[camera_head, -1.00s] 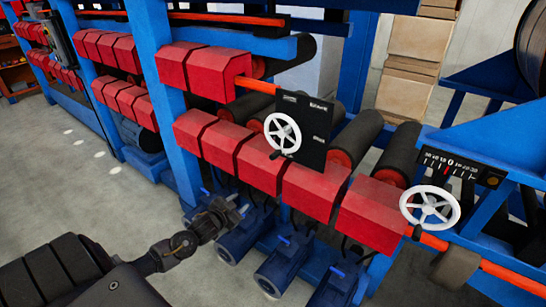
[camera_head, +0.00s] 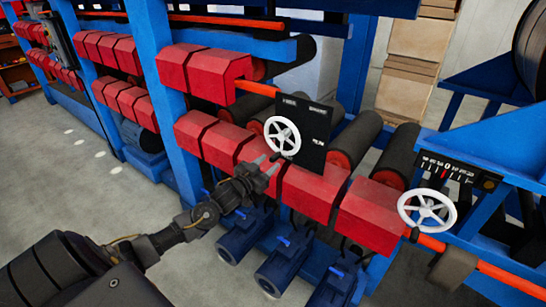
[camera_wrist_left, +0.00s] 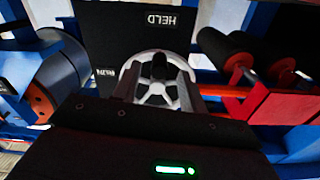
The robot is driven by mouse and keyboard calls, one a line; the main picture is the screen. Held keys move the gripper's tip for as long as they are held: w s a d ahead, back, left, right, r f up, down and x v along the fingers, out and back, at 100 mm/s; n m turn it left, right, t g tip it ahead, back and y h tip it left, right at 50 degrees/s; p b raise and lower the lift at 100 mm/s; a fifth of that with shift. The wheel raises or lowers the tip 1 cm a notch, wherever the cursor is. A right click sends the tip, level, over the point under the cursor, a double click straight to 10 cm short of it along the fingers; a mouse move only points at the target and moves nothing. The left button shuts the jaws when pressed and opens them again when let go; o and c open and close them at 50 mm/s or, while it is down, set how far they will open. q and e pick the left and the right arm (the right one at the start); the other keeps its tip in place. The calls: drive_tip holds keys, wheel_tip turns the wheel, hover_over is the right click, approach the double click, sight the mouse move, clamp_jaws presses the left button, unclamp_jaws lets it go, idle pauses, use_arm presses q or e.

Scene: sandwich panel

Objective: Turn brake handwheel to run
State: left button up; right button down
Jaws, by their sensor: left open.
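The white spoked handwheel (camera_head: 282,135) stands in front of a black plate (camera_head: 317,132) with small white lettering. It has a dark crank knob near its lower edge. In the left wrist view the handwheel (camera_wrist_left: 158,94) shows between and beyond my fingers, and the black plate (camera_wrist_left: 120,35) bears the word HELD. My left gripper (camera_head: 268,167) is open and empty, just below and left of the wheel in the head view. I cannot tell whether a finger touches the knob. My right gripper is not in view.
A second white handwheel (camera_head: 427,208) sits at the right under a black scale plate (camera_head: 447,170). Red blocks (camera_head: 310,190) line the machine behind my gripper, with blue motors (camera_head: 290,262) below. Dark rollers (camera_head: 358,138) lie behind. Grey floor (camera_head: 190,275) is open at left.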

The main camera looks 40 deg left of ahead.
sight(271, 161)
use_arm(q)
drive_tip(key=shift+w+d+p, duration=0.1)
drive_tip(key=shift+w+p, duration=0.2)
drive_tip(key=shift+w, duration=1.55)
clamp_jaws()
